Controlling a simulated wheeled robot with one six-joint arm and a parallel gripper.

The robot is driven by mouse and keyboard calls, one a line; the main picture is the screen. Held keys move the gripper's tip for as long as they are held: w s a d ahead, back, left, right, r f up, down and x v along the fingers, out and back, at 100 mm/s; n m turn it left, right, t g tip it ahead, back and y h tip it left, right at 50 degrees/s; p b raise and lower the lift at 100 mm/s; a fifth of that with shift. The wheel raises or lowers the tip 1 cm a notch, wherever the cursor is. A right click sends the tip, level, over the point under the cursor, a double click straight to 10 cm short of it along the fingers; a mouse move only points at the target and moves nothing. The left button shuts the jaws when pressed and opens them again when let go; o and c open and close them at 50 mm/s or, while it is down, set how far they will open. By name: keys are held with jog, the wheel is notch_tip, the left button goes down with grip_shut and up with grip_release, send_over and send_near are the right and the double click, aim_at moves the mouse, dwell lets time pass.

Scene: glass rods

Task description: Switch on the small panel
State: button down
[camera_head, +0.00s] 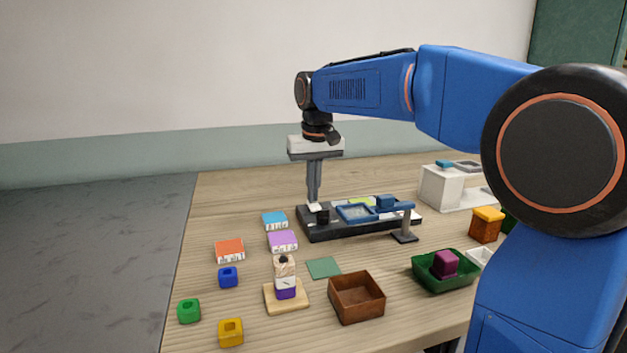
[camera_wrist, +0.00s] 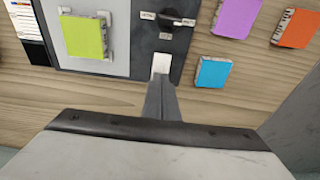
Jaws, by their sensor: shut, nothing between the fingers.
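The small panel is a dark strip (camera_wrist: 150,40) at one end of a low black base (camera_head: 345,234) on the table. It carries a black knob or lever (camera_wrist: 178,20) with small white labels around it, whose wording is too small to read; the knob also shows in the head view (camera_head: 322,216). My gripper (camera_head: 314,198) points down over the left end of the base, its fingers shut and empty. In the wrist view its fingertips (camera_wrist: 161,82) end at a pale rectangular piece (camera_wrist: 161,65) on the strip. I cannot tell whether they touch it.
A lime-green block (camera_wrist: 83,37) sits on the grey plate beside the strip. A blue-framed tray (camera_head: 356,213) and a blue piece on a stand (camera_head: 400,207) are right of my gripper. Blue, purple and orange (camera_head: 230,250) blocks lie left. A brown box (camera_head: 357,299) stands in front.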

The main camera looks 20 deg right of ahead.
aim_at(316, 208)
jog(key=shift+f, duration=0.2)
dwell(0.3)
jog(key=shift+w+f+g, duration=0.25)
jog(key=shift+f+g, duration=0.05)
jog(key=shift+g, duration=0.2)
jog(key=shift+s, duration=0.1)
jog(key=shift+s+f, duration=0.15)
jog(key=shift+s, duration=0.7)
notch_tip(316, 208, up, 15)
jog(key=shift+s+f, duration=0.2)
jog(key=shift+s, duration=0.2)
dwell(0.3)
